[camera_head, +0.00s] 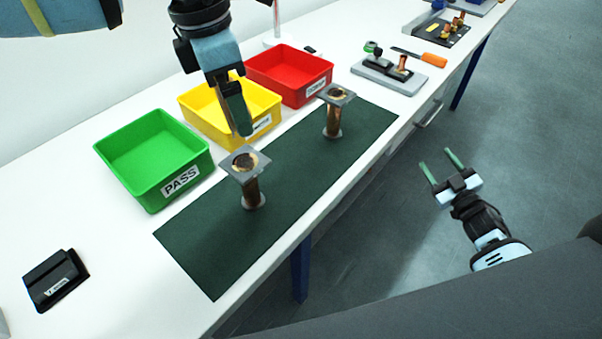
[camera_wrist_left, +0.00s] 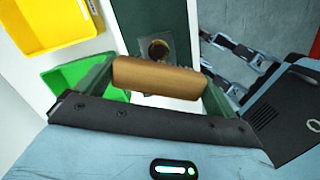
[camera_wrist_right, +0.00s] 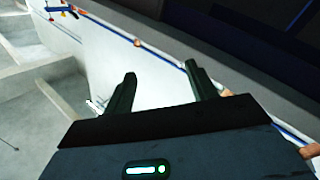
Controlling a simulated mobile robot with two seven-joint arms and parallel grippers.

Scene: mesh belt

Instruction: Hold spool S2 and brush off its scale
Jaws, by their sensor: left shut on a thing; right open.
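Two copper spools with square grey top flanges stand upright on the dark green mat (camera_head: 215,262): a nearer spool (camera_head: 251,190) and a farther spool (camera_head: 333,120). I cannot read which is S2. My left gripper (camera_head: 240,118) is above the mat, just behind and above the nearer spool, apart from it. The nearer spool's top also shows there (camera_wrist_left: 158,48). My right gripper (camera_head: 438,165) is open and empty, out over the floor beyond the table's front edge.
Green PASS (camera_head: 150,190), yellow (camera_head: 228,135) and red (camera_head: 290,92) bins line the back of the mat. A grey fixture (camera_head: 375,80) and an orange-handled tool (camera_head: 432,60) lie farther along. A black block (camera_head: 55,280) sits at the near left.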

